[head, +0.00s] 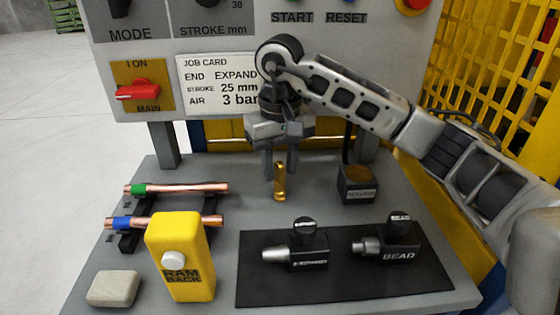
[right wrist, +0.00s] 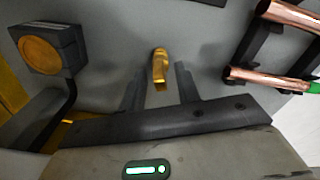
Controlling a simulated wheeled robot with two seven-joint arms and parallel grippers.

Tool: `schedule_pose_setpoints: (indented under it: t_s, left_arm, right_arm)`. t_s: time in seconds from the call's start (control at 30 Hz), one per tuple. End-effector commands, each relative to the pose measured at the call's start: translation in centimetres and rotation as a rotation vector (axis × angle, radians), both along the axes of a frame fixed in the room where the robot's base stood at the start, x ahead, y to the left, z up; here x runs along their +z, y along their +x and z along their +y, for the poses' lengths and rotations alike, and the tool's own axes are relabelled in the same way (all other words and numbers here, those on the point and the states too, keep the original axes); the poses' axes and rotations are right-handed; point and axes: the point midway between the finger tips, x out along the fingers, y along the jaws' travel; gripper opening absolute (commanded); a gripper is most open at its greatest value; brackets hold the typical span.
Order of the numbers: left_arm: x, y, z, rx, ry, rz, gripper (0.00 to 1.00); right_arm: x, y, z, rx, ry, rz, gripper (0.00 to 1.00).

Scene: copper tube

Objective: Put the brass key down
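The brass key (head: 280,183) is a small golden piece, upright below and between the fingertips of my right gripper (head: 280,173). It also shows in the right wrist view (right wrist: 160,68). There, the two dark fingers of my right gripper (right wrist: 160,82) stand apart, with a gap on each side of the key. The gripper looks open and not closed on the key. The key's lower end is at or close to the grey bench top; I cannot tell exact contact. My left gripper is not in view.
A dark block with a brass-coloured top (head: 358,183) stands right of the key. Copper tubes (head: 180,189) rest on a black rack at left. A yellow RAM BACK box (head: 181,270) and a black mat (head: 340,285) with two tool heads are in front. The panel (head: 150,50) rises behind.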

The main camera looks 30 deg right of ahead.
Motion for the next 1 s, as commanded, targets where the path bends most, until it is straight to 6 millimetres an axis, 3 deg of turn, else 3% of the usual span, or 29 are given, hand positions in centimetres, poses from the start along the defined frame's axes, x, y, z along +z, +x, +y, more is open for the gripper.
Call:
schedule_pose_setpoints:
  t_s: [0.17, 0.63, 0.8, 1.0]
  left_arm:
    - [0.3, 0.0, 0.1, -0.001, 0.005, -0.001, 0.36]
    - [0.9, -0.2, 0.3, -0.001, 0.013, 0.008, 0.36]
    - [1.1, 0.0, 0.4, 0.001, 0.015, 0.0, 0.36]
    - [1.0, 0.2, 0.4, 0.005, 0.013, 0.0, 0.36]
  right_arm:
    - [1.0, 0.1, 0.0, 0.0, 0.001, -0.003, 0.32]
    - [10.6, 0.1, 0.0, -0.001, -0.001, -0.005, 0.32]
    - [12.1, 0.0, 0.0, -0.001, 0.0, -0.001, 0.32]
    - [12.4, 0.0, 0.0, -0.001, 0.0, 0.0, 0.32]
